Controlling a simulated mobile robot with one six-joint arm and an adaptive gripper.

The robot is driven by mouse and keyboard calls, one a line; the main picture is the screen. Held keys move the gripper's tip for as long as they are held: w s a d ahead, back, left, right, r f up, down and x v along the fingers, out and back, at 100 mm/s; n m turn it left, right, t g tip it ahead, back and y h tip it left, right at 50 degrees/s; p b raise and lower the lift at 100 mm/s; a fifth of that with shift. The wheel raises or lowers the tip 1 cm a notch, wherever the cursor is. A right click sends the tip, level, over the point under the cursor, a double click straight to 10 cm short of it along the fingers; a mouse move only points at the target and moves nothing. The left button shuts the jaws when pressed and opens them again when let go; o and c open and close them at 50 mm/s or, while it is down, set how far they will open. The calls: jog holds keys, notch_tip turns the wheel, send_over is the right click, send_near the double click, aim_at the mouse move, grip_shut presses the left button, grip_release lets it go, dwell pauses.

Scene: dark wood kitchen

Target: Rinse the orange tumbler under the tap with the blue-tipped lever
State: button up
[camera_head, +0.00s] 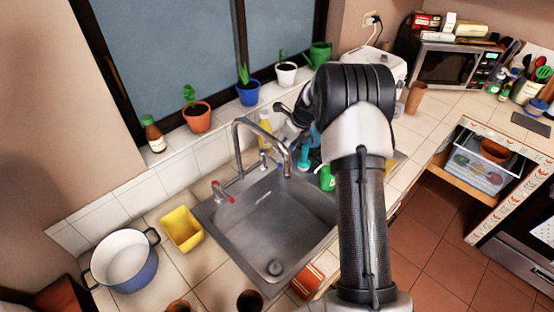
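A terracotta-orange tumbler (415,98) stands upright on the counter at the back right, beside the white appliance. A steel sink (270,215) lies in the middle, with a tall curved spout (262,126) over it. A red-tipped lever (222,192) is at the sink's left rim. A small tap fitting (264,160) stands at the back rim; its tip is too small to read for certain as blue. My gripper (287,108) shows only as dark parts left of my arm's bend, mostly hidden. Its fingers cannot be made out.
A yellow tub (181,229) and a blue pot (126,262) stand left of the sink. Bottles, including a green one (327,178), crowd its back right. Potted plants (197,115) line the sill. The sink basin is largely empty.

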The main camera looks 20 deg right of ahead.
aim_at(276, 161)
jog(key=b+x, duration=0.1)
jog(key=x, duration=0.9)
jog(key=shift+w+a+f, duration=0.15)
jog(key=shift+w+f, duration=0.1)
jog(key=shift+f, duration=0.05)
jog(key=shift+c, duration=0.4)
grip_shut()
